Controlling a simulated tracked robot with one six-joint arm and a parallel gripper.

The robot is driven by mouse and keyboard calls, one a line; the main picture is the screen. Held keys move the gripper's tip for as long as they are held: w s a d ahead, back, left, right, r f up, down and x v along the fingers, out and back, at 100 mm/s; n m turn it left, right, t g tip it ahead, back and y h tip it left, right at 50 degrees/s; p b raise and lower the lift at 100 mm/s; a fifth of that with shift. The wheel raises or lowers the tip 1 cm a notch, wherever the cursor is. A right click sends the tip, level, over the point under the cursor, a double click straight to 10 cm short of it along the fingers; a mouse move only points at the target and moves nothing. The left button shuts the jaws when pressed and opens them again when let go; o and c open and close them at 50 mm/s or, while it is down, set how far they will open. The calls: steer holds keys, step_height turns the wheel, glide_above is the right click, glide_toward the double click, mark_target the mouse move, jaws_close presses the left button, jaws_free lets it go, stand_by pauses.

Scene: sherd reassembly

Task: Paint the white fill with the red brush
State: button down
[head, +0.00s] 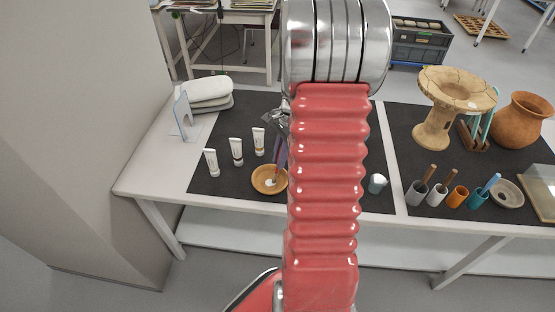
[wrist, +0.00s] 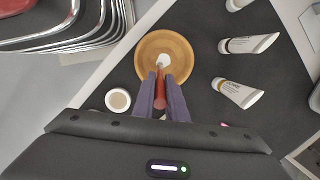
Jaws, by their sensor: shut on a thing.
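The red brush (wrist: 161,83) is held between the purple fingers of my gripper (wrist: 163,88), its handle reddish-brown. Its lower end is over or in the wooden bowl (wrist: 144,60), at a white blob (wrist: 163,60); whether it touches cannot be told. In the head view my gripper (head: 280,158) is partly hidden by my arm, just above the same bowl (head: 258,184). A pale stemmed vessel (head: 440,118) stands on the right mat, with brown crack lines and a white patch (head: 472,104) in its dish, probably the white fill.
Several paint tubes (head: 236,152) stand left of the bowl. A small jar (head: 377,184) stands right of it. Cups, some with brushes, line the right mat's front; the orange cup (head: 457,196) looks empty.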

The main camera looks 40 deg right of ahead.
steer(key=shift+f, duration=0.1)
steer(key=shift+w+a, duration=0.1)
steer(key=shift+a, duration=0.05)
stand_by(0.4)
steer(key=shift+w+a, duration=0.6)
steer(key=shift+a, duration=0.1)
steer(key=shift+s+d, duration=0.1)
steer(key=shift+d, duration=0.05)
steer(key=shift+s+d, duration=0.55)
steer(key=shift+d, duration=0.1)
steer(key=shift+w, duration=0.1)
stand_by(0.3)
steer(key=shift+w+a, duration=0.5)
steer(key=shift+w, duration=0.3)
steer(key=shift+s, duration=0.1)
steer(key=shift+s+d, duration=0.2)
steer(key=shift+s, duration=0.3)
steer(key=shift+s+d, duration=0.15)
steer(key=shift+s, duration=0.3)
